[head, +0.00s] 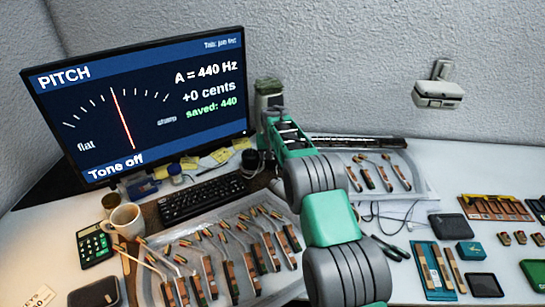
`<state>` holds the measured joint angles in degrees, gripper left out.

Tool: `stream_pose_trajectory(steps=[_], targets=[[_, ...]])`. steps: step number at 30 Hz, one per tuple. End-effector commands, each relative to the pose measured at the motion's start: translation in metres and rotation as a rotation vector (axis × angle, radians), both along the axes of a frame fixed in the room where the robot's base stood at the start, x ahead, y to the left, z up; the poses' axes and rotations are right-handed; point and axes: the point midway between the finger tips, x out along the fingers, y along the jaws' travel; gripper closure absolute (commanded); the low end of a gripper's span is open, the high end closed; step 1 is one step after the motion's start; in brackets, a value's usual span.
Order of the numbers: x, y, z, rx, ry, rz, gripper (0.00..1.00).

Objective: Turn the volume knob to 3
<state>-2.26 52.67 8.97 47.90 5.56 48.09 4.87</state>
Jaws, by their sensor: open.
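A small dark round knob-like piece (250,158) stands behind the right end of the keyboard; I take it to be the volume knob, but no scale or pointer on it is readable. My arm reaches up from the bottom, and my gripper (268,164) is at its far end, just right of the knob. The gripper is small and partly hidden by my arm; it is open, with nothing seen in it. I cannot tell whether it touches the knob. The monitor (140,100) shows PITCH, A = 440 Hz, +0 cents, saved: 440 and Tone off; no volume number shows.
The black keyboard (203,197) lies before the monitor. A mug (126,221) and green calculator (94,245) are at left. A tray of piano hammers (225,250) fills the front. Tools, a dark pouch (451,226) and a teal box (471,251) lie at right.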

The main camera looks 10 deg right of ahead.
Motion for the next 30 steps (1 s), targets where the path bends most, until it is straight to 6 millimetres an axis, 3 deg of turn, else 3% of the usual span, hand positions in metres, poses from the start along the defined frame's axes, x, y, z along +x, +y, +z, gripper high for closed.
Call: stream_pose_trajectory(steps=[5, 16, 30], targets=[[-0.002, 0.000, 0.006, 0.000, -0.002, 0.000, 0.40], [-0.027, 0.004, 0.066, 0.000, 0.000, 0.000, 0.40], [-0.031, 0.004, 0.075, 0.000, 0.000, 0.001, 0.40]])
